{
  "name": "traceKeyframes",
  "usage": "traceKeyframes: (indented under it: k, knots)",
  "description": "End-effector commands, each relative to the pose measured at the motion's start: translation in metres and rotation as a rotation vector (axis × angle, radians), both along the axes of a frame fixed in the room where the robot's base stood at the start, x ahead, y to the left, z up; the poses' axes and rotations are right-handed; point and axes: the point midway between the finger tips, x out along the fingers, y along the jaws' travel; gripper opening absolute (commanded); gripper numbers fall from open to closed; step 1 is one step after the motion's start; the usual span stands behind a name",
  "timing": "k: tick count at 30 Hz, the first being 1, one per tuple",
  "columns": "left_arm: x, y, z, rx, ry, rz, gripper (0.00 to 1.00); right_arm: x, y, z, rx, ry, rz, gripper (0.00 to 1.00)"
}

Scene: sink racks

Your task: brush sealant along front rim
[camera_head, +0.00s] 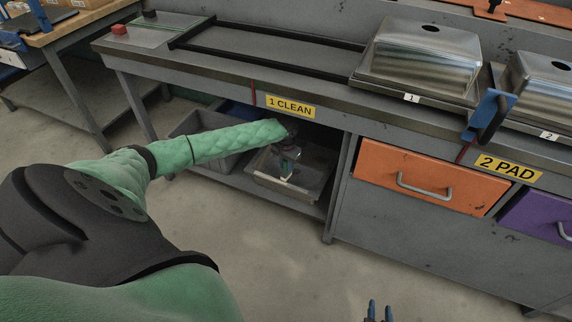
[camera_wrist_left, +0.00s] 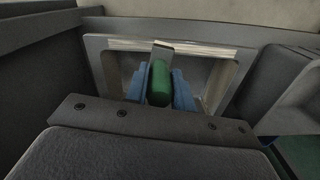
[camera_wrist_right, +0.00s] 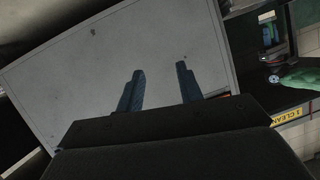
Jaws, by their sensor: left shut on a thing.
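My left gripper (camera_head: 287,165) reaches low under the bench, at a shallow metal tray (camera_head: 262,181). In the left wrist view its blue fingers (camera_wrist_left: 158,90) are shut on the green handle of a brush-like tool (camera_wrist_left: 159,84). Its flat grey end points at the tray (camera_wrist_left: 222,84); I cannot tell whether it touches. My right gripper (camera_head: 378,312) is at the bottom edge of the head view. The right wrist view shows its fingers (camera_wrist_right: 159,82) apart and empty. An upturned metal sink (camera_head: 425,60) labelled 1 and another sink (camera_head: 543,83) labelled 2 stand on the bench.
A yellow "1 CLEAN" label (camera_head: 291,106) is above the shelf opening. A grey bin (camera_head: 205,150) stands left of the tray. An orange drawer (camera_head: 430,178) and purple drawer (camera_head: 540,215) are at right. A blue clamp (camera_head: 490,115) sits between the sinks.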

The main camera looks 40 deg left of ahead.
Motion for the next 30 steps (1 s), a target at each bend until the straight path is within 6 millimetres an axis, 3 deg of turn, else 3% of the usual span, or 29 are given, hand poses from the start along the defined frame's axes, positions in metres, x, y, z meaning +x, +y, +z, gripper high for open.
traceKeyframes:
  k: [21, 30]
  knots:
    - [0.000, 0.001, 0.006, 0.000, 0.000, 0.000, 0.02, -0.046, -0.003, -0.064, -0.038, 0.212, 0.019, 0.36]
    - [0.001, 0.003, 0.013, 0.000, 0.000, 0.001, 0.02, -0.059, -0.007, -0.079, -0.059, 0.290, 0.028, 0.36]
